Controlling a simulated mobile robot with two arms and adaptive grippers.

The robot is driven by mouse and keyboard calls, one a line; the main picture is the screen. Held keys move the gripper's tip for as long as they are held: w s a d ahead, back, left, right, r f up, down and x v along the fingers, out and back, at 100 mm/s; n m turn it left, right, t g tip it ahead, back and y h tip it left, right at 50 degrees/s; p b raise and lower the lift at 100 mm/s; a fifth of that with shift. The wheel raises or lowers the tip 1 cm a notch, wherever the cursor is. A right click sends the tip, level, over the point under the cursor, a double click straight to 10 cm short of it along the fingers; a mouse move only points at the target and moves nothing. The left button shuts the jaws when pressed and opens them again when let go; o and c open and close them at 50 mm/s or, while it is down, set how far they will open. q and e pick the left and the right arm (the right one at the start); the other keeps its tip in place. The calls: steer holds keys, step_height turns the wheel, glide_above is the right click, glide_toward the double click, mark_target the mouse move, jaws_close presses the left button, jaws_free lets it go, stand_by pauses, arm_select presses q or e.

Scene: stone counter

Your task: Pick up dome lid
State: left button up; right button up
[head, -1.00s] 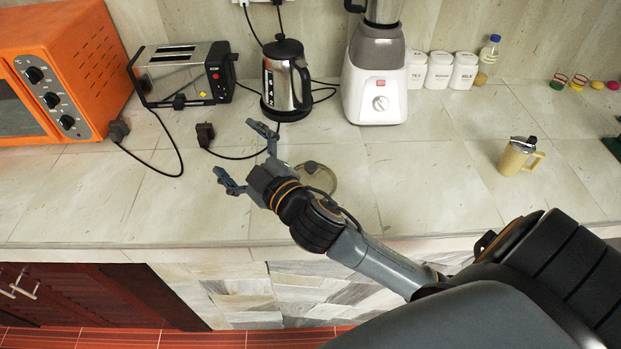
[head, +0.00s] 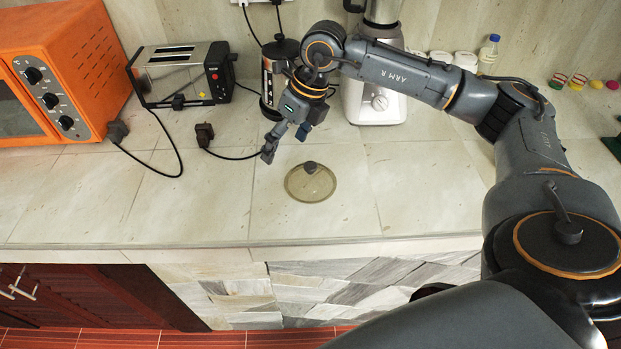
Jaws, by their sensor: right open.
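The dome lid (head: 311,186) is a round, see-through brownish lid with a dark knob on top. It lies on the stone counter near the middle of the head view, fully in sight. My right gripper (head: 285,143) is open and empty, pointing down above the counter. In the picture it is just up and left of the lid, apart from it. My left gripper is not in view.
A toaster (head: 184,76), an orange oven (head: 60,70) and a loose plug (head: 205,134) are to the left. A kettle (head: 268,85) and a blender (head: 376,104) stand behind my right arm, partly hidden. The counter's front left is clear.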

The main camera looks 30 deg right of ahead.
steer(key=d+r+m+h, duration=0.1)
steer(key=d+h, duration=0.2)
steer(key=d, duration=0.5)
steer(key=p, duration=0.2)
glide_above(311, 166)
steer(key=f, duration=0.7)
steer(key=shift+s+d+f, duration=0.1)
steer(key=shift+d+f, duration=0.2)
steer(key=f, duration=0.1)
steer(key=f+p, duration=0.1)
steer(key=f, duration=0.1)
steer(key=f+p, duration=0.1)
steer(key=shift+a+f, duration=0.3)
steer(key=shift+w+f, duration=0.25)
steer(key=shift+f, duration=0.25)
steer(key=c, duration=1.7)
